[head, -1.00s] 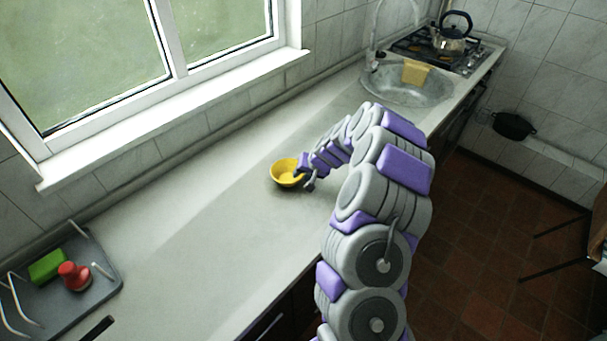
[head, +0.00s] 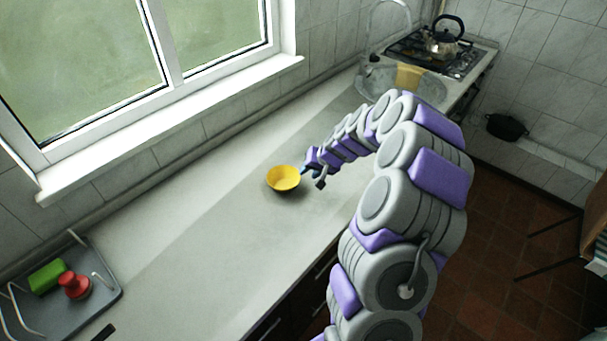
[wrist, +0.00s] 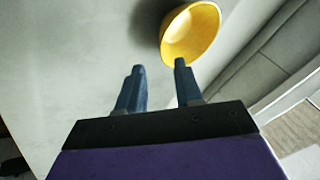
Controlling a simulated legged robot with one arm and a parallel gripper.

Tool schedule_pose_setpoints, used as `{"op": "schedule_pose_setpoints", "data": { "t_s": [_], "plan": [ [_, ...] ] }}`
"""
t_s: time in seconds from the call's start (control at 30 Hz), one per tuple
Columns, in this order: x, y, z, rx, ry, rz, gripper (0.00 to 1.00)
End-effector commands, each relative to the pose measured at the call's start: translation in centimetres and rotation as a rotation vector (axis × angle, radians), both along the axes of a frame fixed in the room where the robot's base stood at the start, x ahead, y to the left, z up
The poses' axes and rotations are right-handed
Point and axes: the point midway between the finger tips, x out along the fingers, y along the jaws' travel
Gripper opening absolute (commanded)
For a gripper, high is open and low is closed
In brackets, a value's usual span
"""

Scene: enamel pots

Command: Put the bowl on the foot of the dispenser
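The yellow bowl (head: 284,179) stands upright on the grey counter, left of my gripper (head: 306,172) in the head view. In the wrist view my gripper (wrist: 158,67) shows two blue fingers spread apart with nothing between them.
A grey rack tray (head: 95,305) at the lower left holds a green block (head: 47,275) and a red object (head: 74,286). At the far end are the sink (head: 430,90), a yellow cloth (head: 408,76) and a kettle (head: 443,40). The counter around the bowl is clear.

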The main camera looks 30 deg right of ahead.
Motion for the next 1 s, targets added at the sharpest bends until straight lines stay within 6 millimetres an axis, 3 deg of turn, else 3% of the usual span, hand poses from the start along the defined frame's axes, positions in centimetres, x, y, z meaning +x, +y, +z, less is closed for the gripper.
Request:
{"op": "schedule_pose_setpoints", "data": {
  "t_s": [0.1, 0.37, 0.47, 0.57, 0.67, 0.8, 1.0],
  "plan": [
    [-0.8, -0.3, 1.6, 0.001, -0.002, 0.000, 0.35],
    [-1.4, -0.4, 2.3, 0.002, 0.001, 0.001, 0.35],
    [-1.5, 0.5, 2.9, 0.004, 0.004, 0.021, 0.35],
    [-2.2, 3.2, 4.8, 0.005, 0.012, 0.077, 0.35],
    [-4.2, 7.5, 7.1, 0.009, 0.042, 0.166, 0.35],
    [-8.3, 13.1, 10.3, -0.007, 0.102, 0.294, 0.35],
    [-15.7, 18.3, 13.3, -0.057, 0.210, 0.437, 0.35]
  ]
}}
